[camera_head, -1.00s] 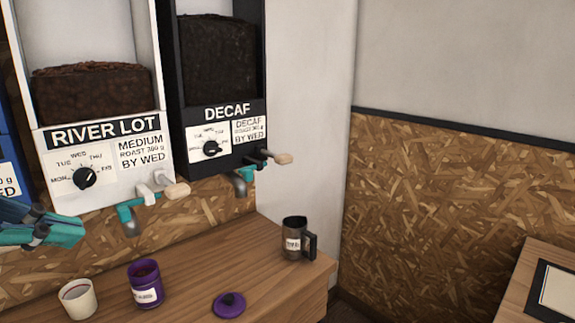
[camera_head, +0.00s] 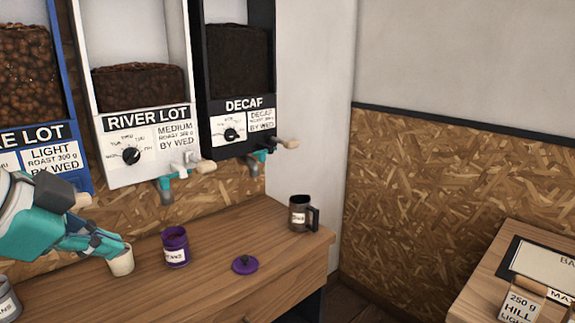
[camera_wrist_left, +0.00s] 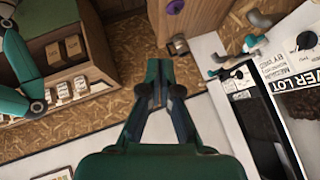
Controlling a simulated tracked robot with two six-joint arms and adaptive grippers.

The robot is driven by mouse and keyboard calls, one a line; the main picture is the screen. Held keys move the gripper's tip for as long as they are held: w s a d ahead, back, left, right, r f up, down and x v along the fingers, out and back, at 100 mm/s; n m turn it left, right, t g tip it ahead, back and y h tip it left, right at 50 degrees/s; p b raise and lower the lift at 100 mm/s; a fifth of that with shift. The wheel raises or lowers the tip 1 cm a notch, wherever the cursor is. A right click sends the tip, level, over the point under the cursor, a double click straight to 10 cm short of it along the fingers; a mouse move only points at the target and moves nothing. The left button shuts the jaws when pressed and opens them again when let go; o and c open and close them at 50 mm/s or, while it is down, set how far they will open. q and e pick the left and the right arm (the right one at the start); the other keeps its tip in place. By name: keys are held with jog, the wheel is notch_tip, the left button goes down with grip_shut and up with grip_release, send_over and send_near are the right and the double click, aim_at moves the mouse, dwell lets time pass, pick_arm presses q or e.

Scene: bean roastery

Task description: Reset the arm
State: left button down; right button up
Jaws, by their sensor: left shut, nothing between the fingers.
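My left gripper (camera_head: 118,246) is teal with dark joints and comes in from the left in the head view. Its fingers are shut with nothing between them. In the picture the tips overlap the rim area of a cream cup (camera_head: 121,263); I cannot tell whether they touch it. In the left wrist view the closed fingers (camera_wrist_left: 158,82) point toward the OSB wall, with nothing held. A teal arm of mine shows at that view's left edge. My right gripper is not visible.
The counter (camera_head: 215,265) holds a purple canister (camera_head: 175,248), a purple lid (camera_head: 244,265), a dark mug (camera_head: 303,214) and a grey container (camera_head: 6,300). The River Lot dispenser (camera_head: 150,140) and Decaf dispenser (camera_head: 243,130) hang above. A side table (camera_head: 487,278) stands at right.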

pick_arm(q)
jog(key=w+d+f+n+g+p, duration=0.1)
jog(key=d+f+g, duration=0.15)
jog(key=f, duration=0.95)
jog(key=w+d+f+g+p, duration=0.1)
jog(key=w+f+g, duration=0.15)
jog(key=f, duration=0.85)
jog(key=d+f+n+g+p, duration=0.15)
jog(key=f+g, duration=0.25)
jog(key=f, duration=0.8)
jog(key=s+d+f+n+g+h+p, duration=0.1)
jog(key=s+d+f+n, duration=0.3)
jog(key=s+f, duration=0.6)
jog(key=s+d+f+n+h+p, duration=0.1)
jog(key=s+d+f+n, duration=0.3)
jog(key=s+f, duration=0.6)
jog(key=w+t, duration=0.1)
jog(key=w, duration=0.1)
jog(key=w+f+n+t, duration=0.1)
jog(key=w+n, duration=0.1)
jog(key=w, duration=0.1)
jog(key=shift+w+f+n+t+y, duration=0.25)
jog(key=shift+w+f+t+y, duration=0.05)
jog(key=shift+t+y, duration=0.1)
